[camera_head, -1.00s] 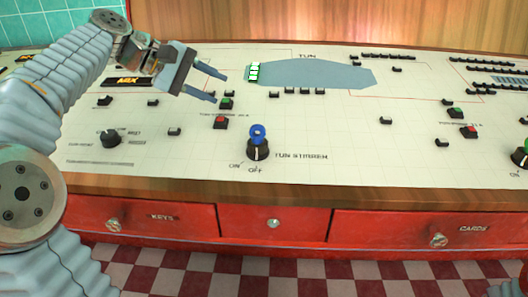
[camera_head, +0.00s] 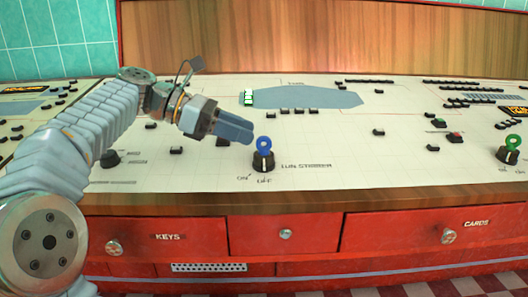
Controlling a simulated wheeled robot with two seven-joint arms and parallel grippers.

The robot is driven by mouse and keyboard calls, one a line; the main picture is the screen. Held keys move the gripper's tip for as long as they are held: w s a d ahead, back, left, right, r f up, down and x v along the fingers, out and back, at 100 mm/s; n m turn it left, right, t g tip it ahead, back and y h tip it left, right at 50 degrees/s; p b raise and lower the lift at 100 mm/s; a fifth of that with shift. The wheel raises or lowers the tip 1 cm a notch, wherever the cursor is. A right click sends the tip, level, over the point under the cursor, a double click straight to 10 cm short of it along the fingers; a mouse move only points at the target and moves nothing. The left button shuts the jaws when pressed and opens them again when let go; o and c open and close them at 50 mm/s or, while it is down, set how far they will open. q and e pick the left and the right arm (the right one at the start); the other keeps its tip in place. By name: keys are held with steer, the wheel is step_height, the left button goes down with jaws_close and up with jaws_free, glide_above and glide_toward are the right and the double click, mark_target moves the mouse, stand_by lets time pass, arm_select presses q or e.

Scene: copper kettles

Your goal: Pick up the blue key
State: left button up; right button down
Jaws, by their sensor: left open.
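The blue key (camera_head: 264,144) stands upright in the black knob (camera_head: 263,163) labelled TUN STIRRER, near the front of the white control panel. Its round ring head points up. My left gripper (camera_head: 240,132) reaches in from the left, just left of the key and at about its height in the picture. It is open and holds nothing; its fingers overlap in this view, and a small gap shows between their tips and the key. My right gripper is not in view.
A green key (camera_head: 513,142) stands in another black knob at the right. Small black buttons dot the panel (camera_head: 350,180). The wooden edge (camera_head: 330,203) runs along the front, above the red KEYS drawer (camera_head: 160,238) and CARDS drawer (camera_head: 470,232).

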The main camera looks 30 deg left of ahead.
mark_target(259, 138)
arm_select(q)
steer(key=b+x, duration=0.1)
steer(key=x, duration=0.4)
steer(key=shift+d+f, duration=0.1)
steer(key=shift+f, duration=0.05)
steer(key=shift+c, duration=0.4)
jaws_close()
